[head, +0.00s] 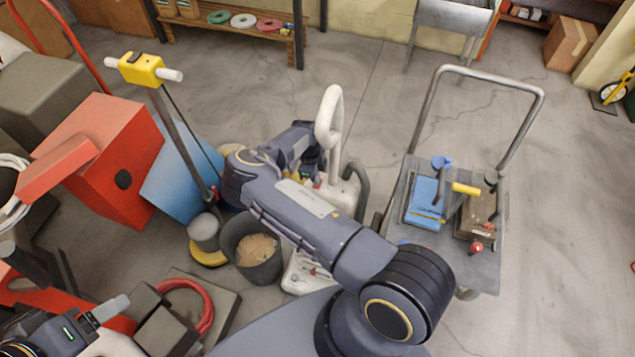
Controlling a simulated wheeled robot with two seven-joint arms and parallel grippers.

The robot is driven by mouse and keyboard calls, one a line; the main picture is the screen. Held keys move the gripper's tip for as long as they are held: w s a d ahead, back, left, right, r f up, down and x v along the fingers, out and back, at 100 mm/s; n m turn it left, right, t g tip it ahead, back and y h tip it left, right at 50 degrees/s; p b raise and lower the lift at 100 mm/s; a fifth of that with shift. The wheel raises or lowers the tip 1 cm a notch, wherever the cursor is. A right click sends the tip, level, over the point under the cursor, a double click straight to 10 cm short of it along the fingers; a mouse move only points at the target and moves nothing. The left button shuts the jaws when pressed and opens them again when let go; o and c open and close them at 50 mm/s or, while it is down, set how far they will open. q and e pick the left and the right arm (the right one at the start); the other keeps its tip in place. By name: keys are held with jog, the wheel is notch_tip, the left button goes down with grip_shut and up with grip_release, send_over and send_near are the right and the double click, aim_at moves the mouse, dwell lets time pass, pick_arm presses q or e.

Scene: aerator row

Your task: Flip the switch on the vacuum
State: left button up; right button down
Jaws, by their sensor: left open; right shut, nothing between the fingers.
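A white upright machine, which looks like the vacuum (349,192), stands in the middle of the head view with a tall loop handle (331,110). My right arm crosses in front of it and hides much of its body. Its white lower part (297,278) shows below the arm. Small red details show on the body, but I cannot make out a switch. My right gripper (313,176) is shut and empty, close beside the body below the handle; its tips are partly hidden, and I cannot tell whether they touch. My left gripper (112,308) is open at the lower left.
A black bucket (236,232) and a yellow-handled floor machine (142,69) stand left of the vacuum. A red box (108,150) is further left. A grey cart (488,258) with tools stands on the right. A red hose ring (200,293) lies near my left gripper.

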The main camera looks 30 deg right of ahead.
jog(key=shift+f+b, duration=0.45)
jog(key=shift+f, duration=0.4)
dwell(0.8)
jog(key=shift+r, duration=0.15)
notch_tip(320, 180, up, 4)
jog(key=p, duration=0.4)
jog(key=shift+r, duration=0.25)
jog(key=shift+r+p, duration=0.5)
jog(key=shift+r, duration=0.65)
